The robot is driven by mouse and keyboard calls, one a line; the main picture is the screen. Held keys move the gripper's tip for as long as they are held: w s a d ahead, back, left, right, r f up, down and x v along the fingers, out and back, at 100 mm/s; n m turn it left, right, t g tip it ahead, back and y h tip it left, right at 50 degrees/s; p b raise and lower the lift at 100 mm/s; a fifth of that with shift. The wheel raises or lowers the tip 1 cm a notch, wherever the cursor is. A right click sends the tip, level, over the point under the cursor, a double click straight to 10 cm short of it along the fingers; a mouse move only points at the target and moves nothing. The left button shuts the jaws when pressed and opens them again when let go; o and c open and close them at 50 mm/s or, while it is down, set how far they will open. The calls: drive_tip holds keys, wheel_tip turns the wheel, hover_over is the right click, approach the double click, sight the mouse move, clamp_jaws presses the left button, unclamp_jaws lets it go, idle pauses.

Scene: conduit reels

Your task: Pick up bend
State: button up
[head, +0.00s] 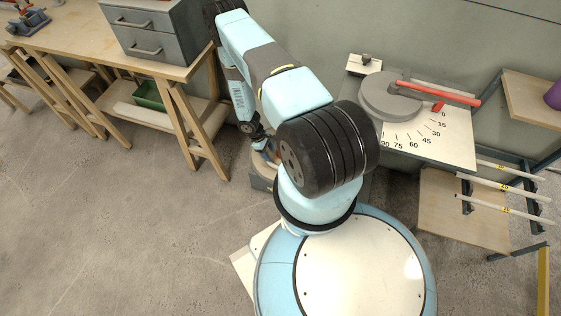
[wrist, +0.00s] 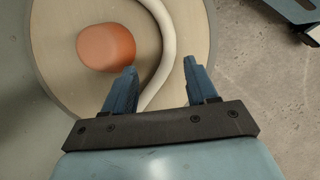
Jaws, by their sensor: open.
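The bend is a cream-white curved tube (wrist: 167,40) in the wrist view. It runs from the top edge down and curves back towards my gripper. It lies over a round pale wooden disc (wrist: 55,40), beside an orange rounded block (wrist: 106,47). My gripper (wrist: 160,66) is open, with one finger on each side of the tube in the picture. I cannot tell how far the fingers are above it. The lower end of the tube is hidden by my gripper. In the head view my arm mostly hides this spot.
A bending table with an angle scale (head: 455,150), a grey disc and a red lever (head: 450,94) stands at the right. Straight pale tubes (head: 505,187) rest on a rack below it. A workbench (head: 85,50) with grey drawers (head: 150,47) is at the left. The floor between is clear.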

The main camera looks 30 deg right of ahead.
sight(277, 163)
drive_tip(key=x, duration=0.3)
drive_tip(key=shift+s+f, duration=0.1)
drive_tip(key=shift+f, duration=0.1)
drive_tip(key=shift+s+d+x, duration=0.1)
drive_tip(key=shift+d+x, duration=0.05)
drive_tip(key=shift+x, duration=0.85)
drive_tip(key=shift+s+d+x, duration=0.15)
drive_tip(key=shift+x, duration=0.85)
drive_tip(key=shift+s+d+f, duration=0.15)
drive_tip(key=shift+d+f, duration=0.05)
drive_tip(key=shift+f, duration=0.15)
drive_tip(key=shift+c, duration=0.4)
clamp_jaws()
